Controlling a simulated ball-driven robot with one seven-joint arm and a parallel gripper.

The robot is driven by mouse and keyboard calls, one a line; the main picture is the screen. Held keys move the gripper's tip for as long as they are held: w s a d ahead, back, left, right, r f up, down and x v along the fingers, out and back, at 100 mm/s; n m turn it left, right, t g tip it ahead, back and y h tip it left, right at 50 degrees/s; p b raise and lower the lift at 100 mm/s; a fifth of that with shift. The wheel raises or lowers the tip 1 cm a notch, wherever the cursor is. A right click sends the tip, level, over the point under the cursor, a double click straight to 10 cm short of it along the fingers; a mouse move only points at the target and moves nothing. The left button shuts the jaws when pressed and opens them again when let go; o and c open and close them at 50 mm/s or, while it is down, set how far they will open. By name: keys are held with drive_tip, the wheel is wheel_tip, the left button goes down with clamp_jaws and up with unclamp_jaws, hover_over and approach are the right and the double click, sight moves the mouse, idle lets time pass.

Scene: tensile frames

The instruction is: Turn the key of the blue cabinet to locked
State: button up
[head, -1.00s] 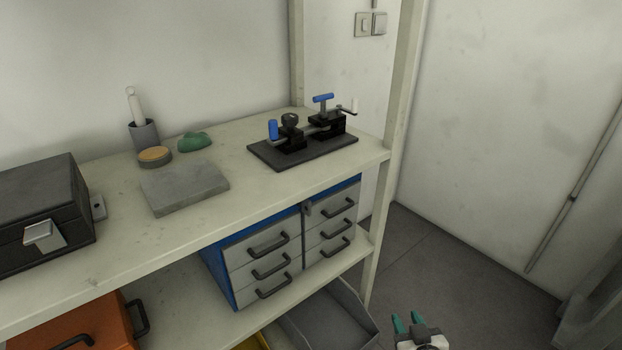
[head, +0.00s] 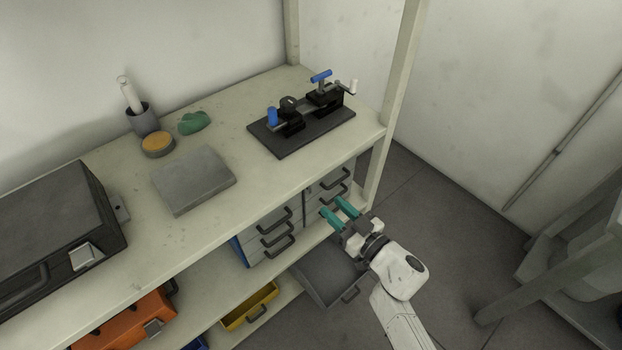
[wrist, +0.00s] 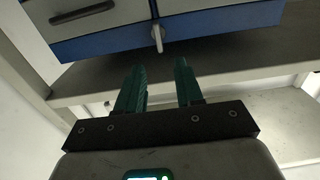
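The blue cabinet (head: 240,251) with grey drawers stands on the lower shelf in the head view, partly covered by the upper shelf. Its blue front edge (wrist: 215,28) fills the top of the wrist view. A small pale key (wrist: 157,38) sits on the cabinet's middle strip there, between two drawer columns. I cannot make out the key in the head view. My gripper (head: 333,207) is in front of the right drawers. In the wrist view my gripper (wrist: 160,66) has its teal fingers apart and empty, with the key beyond the fingertips and roughly between them, not touched.
The upper shelf board (head: 225,225) overhangs the cabinet. A grey bin (head: 325,275) and a yellow bin (head: 250,305) are below. A shelf post (head: 390,120) stands to the right. A clamp fixture (head: 300,130) and a black case (head: 55,235) rest on top.

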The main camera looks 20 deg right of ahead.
sight(311, 186)
drive_tip(key=b+x, duration=0.1)
drive_tip(key=x, duration=0.8)
drive_tip(key=shift+w, duration=0.25)
drive_tip(key=shift+c, duration=0.4)
clamp_jaws()
